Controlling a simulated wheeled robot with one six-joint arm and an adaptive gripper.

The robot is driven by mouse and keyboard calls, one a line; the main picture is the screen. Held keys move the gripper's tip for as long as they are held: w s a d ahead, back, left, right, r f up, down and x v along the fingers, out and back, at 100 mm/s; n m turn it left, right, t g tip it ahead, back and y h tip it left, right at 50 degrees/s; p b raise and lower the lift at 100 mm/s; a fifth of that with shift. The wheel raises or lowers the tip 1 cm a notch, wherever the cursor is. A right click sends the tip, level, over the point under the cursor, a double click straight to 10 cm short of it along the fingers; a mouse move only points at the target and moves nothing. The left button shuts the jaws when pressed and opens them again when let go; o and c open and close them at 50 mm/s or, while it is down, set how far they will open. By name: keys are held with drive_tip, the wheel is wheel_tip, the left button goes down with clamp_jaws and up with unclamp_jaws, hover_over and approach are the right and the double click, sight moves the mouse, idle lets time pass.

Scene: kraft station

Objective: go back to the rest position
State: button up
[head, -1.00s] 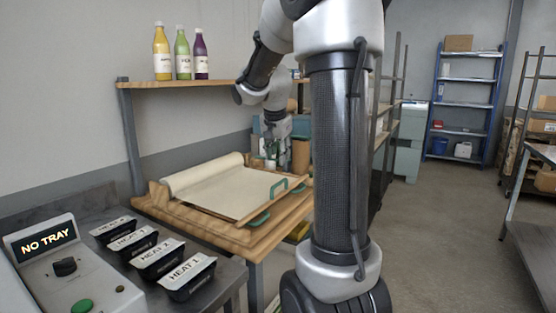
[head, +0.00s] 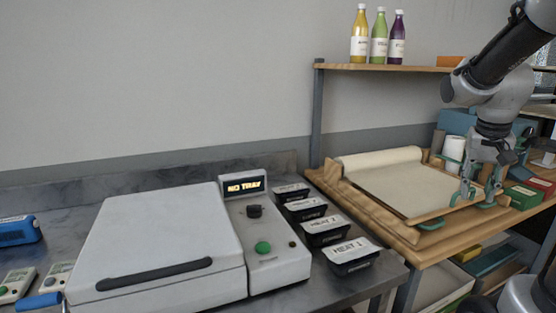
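My gripper (head: 479,196) hangs from the arm at the right of the head view, fingers pointing down. Its two fingers are spread apart with nothing visible between them. It is over or in front of the right end of the wooden board (head: 377,216) with the cream paper sheet (head: 400,188). Green handles (head: 432,224) show at the board's edge, close to the fingers. I cannot tell whether the fingers touch anything.
A white machine (head: 160,235) reading "NO TRAY" stands on the grey counter at left. Several black labelled trays (head: 350,256) sit beside it. Three bottles (head: 379,38) stand on the shelf (head: 400,68). Small boxes (head: 523,196) lie right of the gripper.

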drive_tip(key=s+a+r+n+t+y, duration=0.2)
drive_tip(key=s+a+n, duration=0.4)
drive_tip(key=s+a, duration=0.6)
drive_tip(key=shift+s+t, duration=0.3)
drive_tip(key=shift+s, duration=0.5)
